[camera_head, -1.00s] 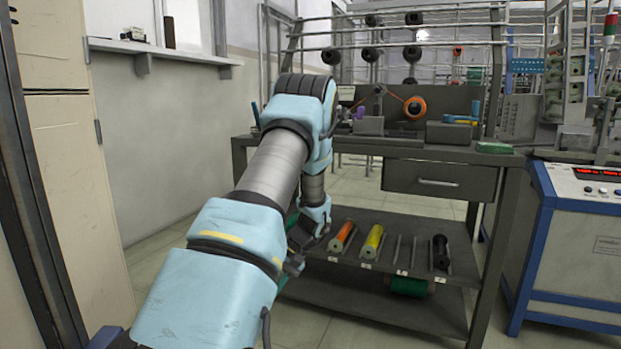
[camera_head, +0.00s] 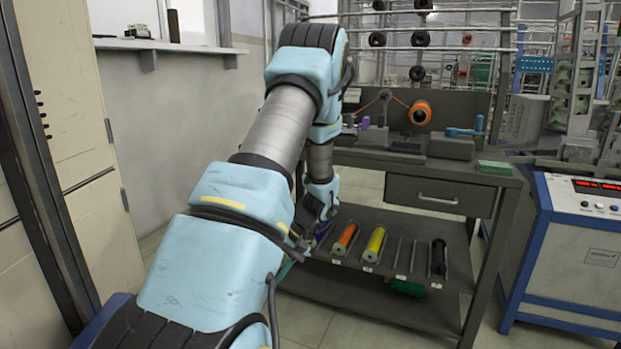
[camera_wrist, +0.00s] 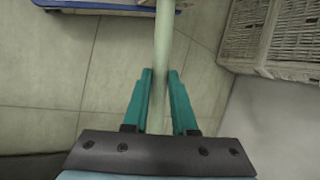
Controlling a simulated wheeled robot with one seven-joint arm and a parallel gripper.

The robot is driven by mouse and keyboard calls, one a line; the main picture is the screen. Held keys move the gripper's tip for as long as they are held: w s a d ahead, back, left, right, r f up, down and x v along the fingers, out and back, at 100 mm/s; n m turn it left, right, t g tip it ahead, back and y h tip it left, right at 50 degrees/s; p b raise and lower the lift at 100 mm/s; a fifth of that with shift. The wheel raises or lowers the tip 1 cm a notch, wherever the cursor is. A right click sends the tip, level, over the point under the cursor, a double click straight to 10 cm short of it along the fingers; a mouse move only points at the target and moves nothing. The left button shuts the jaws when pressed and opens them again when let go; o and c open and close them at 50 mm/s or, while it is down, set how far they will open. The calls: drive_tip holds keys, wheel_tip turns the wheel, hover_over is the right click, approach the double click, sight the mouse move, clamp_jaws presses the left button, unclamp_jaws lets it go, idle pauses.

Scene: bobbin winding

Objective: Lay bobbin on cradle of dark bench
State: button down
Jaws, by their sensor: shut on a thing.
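My gripper (camera_wrist: 160,72) shows in the wrist view with its two teal fingers a little apart. A long pale rod-like thing (camera_wrist: 162,45) runs between them and past the tips; I cannot tell whether it is the bobbin. In the head view my gripper is low, left of the lower shelf, mostly hidden by my arm. The dark bench (camera_head: 430,197) stands beyond. On its top is a winding fixture with an orange spool (camera_head: 420,113). I cannot make out the cradle clearly. An orange bobbin (camera_head: 345,238), a yellow bobbin (camera_head: 374,244) and a black bobbin (camera_head: 438,257) lie on the lower shelf.
An empty slot (camera_head: 406,253) lies between the yellow and black bobbins. A green spool (camera_head: 408,287) is beneath the shelf. A blue-framed machine (camera_head: 580,250) stands at right, a cabinet (camera_head: 75,130) at left. A pale woven crate (camera_wrist: 275,35) shows in the wrist view.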

wheel_tip(320, 180, up, 14)
drive_tip(key=s+p, duration=0.1)
drive_tip(key=p, duration=1.7)
drive_tip(key=shift+s, duration=0.4)
drive_tip(key=shift+w+a, duration=0.1)
drive_tip(key=shift+a, duration=0.1)
